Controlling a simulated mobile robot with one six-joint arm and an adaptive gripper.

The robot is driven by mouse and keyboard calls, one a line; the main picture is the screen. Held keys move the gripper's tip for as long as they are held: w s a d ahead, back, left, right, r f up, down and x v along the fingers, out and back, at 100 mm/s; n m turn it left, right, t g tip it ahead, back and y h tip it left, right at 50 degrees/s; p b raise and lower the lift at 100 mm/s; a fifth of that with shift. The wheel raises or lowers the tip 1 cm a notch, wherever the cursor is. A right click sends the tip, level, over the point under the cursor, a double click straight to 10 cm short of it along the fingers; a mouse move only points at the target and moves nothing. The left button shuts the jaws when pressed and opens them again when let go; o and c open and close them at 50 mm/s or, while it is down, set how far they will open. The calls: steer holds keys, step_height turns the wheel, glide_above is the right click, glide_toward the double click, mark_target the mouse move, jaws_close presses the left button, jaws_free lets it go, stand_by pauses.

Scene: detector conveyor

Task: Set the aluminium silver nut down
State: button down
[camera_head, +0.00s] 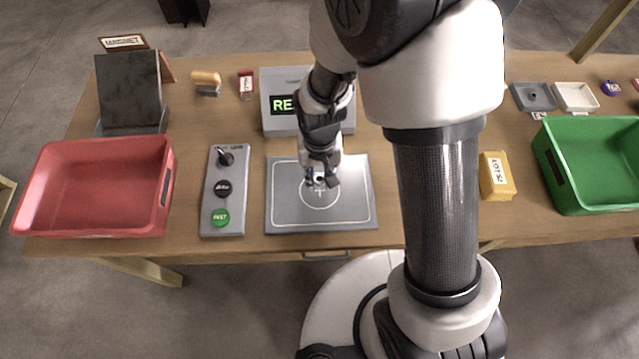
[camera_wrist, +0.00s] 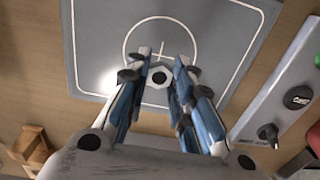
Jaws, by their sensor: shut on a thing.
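The aluminium silver nut (camera_wrist: 158,77) is a small hexagonal ring with a dark hole, held between the fingertips of my gripper (camera_wrist: 157,78). In the head view my gripper (camera_head: 319,180) is over the grey plate (camera_head: 350,215), which is marked with a white circle and cross. The nut (camera_head: 319,179) shows there only as a small pale piece at the fingertips. In the wrist view the nut lies near the circle's edge, beside the cross. I cannot tell whether it touches the plate.
A control panel (camera_head: 209,228) with a lever and buttons lies left of the plate. A display box (camera_head: 275,84) stands behind it. A red bin (camera_head: 93,215) is at left, a green bin (camera_head: 574,199) at right. A yellow box (camera_head: 497,176) is right of my arm.

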steer(key=shift+f+b, duration=0.65)
steer(key=shift+f, duration=1.5)
steer(key=shift+f, duration=0.1)
steer(key=c, duration=1.4)
jaws_free()
step_height(320, 180, up, 13)
steer(key=p, duration=0.3)
steer(key=shift+f, duration=0.2)
step_height(320, 180, up, 7)
steer(key=t, duration=0.1)
glide_above(320, 180)
steer(key=d, duration=0.3)
steer(key=s+d+r+t, duration=0.1)
steer(key=s+d+r, duration=0.25)
steer(key=r, duration=0.35)
steer(key=s+d+r+t, duration=0.2)
steer(key=s+d+r, duration=0.2)
steer(key=s+r, duration=0.3)
steer(key=s, duration=0.3)
steer(key=shift+d+t, duration=0.15)
steer(key=shift+t, duration=0.15)
